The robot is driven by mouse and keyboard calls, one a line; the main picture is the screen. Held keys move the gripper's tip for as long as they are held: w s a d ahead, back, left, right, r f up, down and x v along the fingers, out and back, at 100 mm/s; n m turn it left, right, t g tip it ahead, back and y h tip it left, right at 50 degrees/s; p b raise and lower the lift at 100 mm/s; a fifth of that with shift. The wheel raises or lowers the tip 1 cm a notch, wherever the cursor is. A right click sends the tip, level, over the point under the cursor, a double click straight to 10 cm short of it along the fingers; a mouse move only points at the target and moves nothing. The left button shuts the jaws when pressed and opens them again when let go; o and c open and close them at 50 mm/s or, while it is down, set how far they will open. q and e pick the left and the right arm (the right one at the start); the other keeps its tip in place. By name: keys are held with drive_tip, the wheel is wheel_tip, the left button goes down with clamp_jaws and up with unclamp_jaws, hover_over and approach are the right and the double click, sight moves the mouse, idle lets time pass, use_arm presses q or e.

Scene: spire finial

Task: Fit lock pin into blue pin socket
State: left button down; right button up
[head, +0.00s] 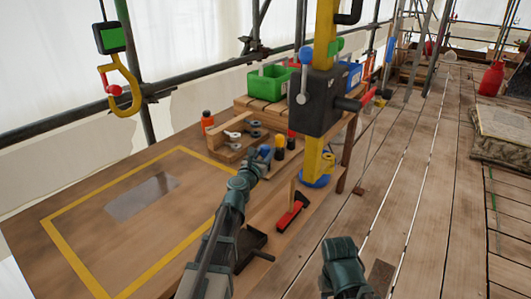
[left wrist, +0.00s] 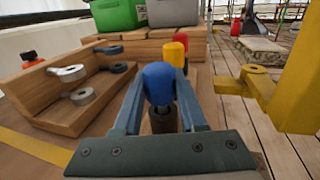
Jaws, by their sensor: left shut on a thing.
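My left gripper (head: 262,158) is over the right part of the workbench. In the left wrist view its two fingers (left wrist: 160,100) are closed on a blue-topped piece (left wrist: 158,82) with a dark cylindrical lower part, which looks upright. The head view shows only a bit of its blue top (head: 264,152) beside the fingers. I cannot tell whether its lower end touches the bench. Yellow-topped (head: 279,142) and red-topped (head: 291,135) pieces stand just beyond it. I cannot make out a blue pin socket for certain; a blue ring (head: 316,182) lies at the foot of the yellow post (head: 313,155).
A wooden rack (head: 228,152) with grey ring-ended parts is left of the gripper. Green (head: 272,84) and blue (head: 352,75) bins stand behind. A yellow hook (head: 122,85) hangs at left. The yellow-outlined bench area is mostly clear.

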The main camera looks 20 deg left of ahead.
use_arm(q)
drive_tip(key=shift+f, duration=0.25)
use_arm(e)
drive_tip(key=shift+f, duration=0.3)
use_arm(q)
drive_tip(key=shift+c, duration=2)
unclamp_jaws()
drive_tip(key=shift+s, duration=0.1)
